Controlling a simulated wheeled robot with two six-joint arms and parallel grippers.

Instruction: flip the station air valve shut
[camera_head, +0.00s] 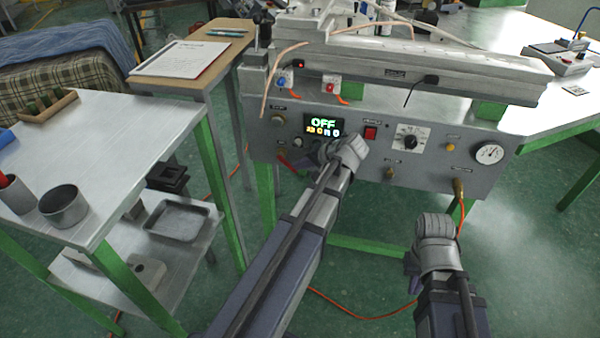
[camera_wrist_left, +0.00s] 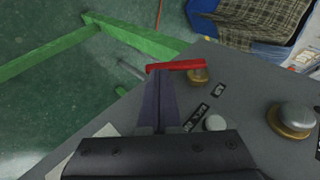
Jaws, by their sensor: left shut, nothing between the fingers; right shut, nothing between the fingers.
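The station air valve shows in the left wrist view as a red lever (camera_wrist_left: 177,66) on a brass fitting (camera_wrist_left: 198,77) near the panel's edge. The lever lies crosswise in that picture, its free end to the left. My left gripper (camera_wrist_left: 156,76) is shut and empty, its purple fingers right at the lever's free end; I cannot tell whether they touch. In the head view the left gripper (camera_head: 301,167) is at the panel's lower left, and the valve is small and hard to make out there. My right gripper (camera_head: 412,283) is shut and empty, low in front of the panel.
A white-topped cart (camera_head: 110,130) stands left. Green frame legs (camera_wrist_left: 135,34) are near the valve.

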